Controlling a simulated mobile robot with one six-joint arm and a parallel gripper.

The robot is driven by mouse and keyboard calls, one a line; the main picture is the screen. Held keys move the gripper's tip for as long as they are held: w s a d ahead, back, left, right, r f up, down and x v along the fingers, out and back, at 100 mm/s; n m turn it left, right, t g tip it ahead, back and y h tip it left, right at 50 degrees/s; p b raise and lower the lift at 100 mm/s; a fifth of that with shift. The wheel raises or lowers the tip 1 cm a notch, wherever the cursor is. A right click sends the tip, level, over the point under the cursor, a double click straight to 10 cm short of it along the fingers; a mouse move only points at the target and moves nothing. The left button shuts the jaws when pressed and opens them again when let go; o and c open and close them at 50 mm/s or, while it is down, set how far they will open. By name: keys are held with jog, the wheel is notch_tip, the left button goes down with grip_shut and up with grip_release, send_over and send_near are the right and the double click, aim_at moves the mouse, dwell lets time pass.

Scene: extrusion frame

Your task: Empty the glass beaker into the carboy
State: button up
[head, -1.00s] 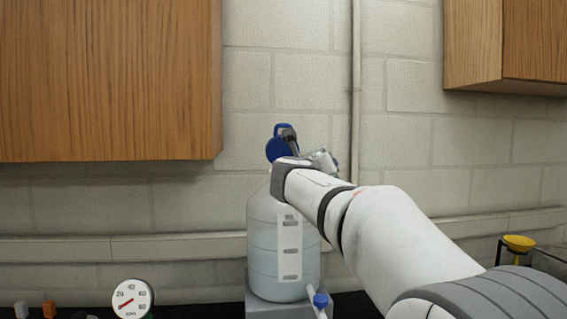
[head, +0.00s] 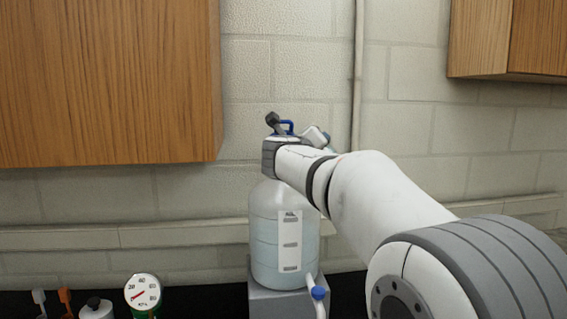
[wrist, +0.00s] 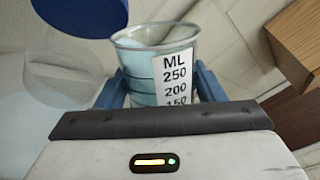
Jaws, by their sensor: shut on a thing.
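The carboy (head: 266,235) is a large translucent bottle of pale blue liquid with a white label strip. My gripper is over its top in the head view, where my wrist hides the mouth and the beaker. In the wrist view my gripper (wrist: 160,88) has blue fingers shut on the glass beaker (wrist: 185,50), which has a white ML scale label. Pale blue liquid shows in the beaker. A blue disc (wrist: 80,12) and a translucent rounded body (wrist: 40,100), probably the carboy's cap and bottle, lie left of it. I cannot tell whether liquid is flowing.
The carboy stands on a grey block (head: 270,300), with a blue-topped spigot (head: 318,293) at its front. A dial gauge (head: 143,292) and small items (head: 96,309) stand left on the dark bench. Wooden cabinets (head: 110,80) hang on both sides; a wall pipe (head: 357,80) runs behind.

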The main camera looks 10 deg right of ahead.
jog(key=shift+r+n+p, duration=0.4)
jog(key=shift+r+p, duration=0.35)
jog(key=shift+p, duration=0.2)
jog(key=shift+r+n+p, duration=0.4)
jog(key=shift+r+p, duration=0.15)
jog(key=shift+p, duration=0.4)
jog(key=shift+f, duration=0.4)
jog(key=shift+f+n+b, duration=0.4)
jog(key=shift+f+n, duration=0.2)
jog(key=shift+f, duration=0.45)
jog(key=shift+a+f+g, duration=0.1)
jog(key=shift+f+g, duration=0.25)
jog(key=shift+g, duration=0.05)
jog(key=shift+f, duration=0.1)
notch_tip(320, 180, up, 3)
jog(key=p, duration=0.2)
jog(key=shift+r+n+p, duration=0.2)
jog(key=shift+n+p, duration=0.1)
jog(key=shift+p, duration=0.1)
jog(key=shift+n+h, duration=0.3)
jog(key=shift+n, duration=0.3)
jog(key=shift+w+a+r+b, duration=0.1)
jog(key=shift+r+b, duration=0.05)
jog(key=shift+r, duration=1.9)
jog(key=shift+w+r+b, duration=0.1)
jog(key=shift+r+b, duration=0.05)
jog(key=shift+r, duration=1.9)
jog(key=shift+a, duration=0.1)
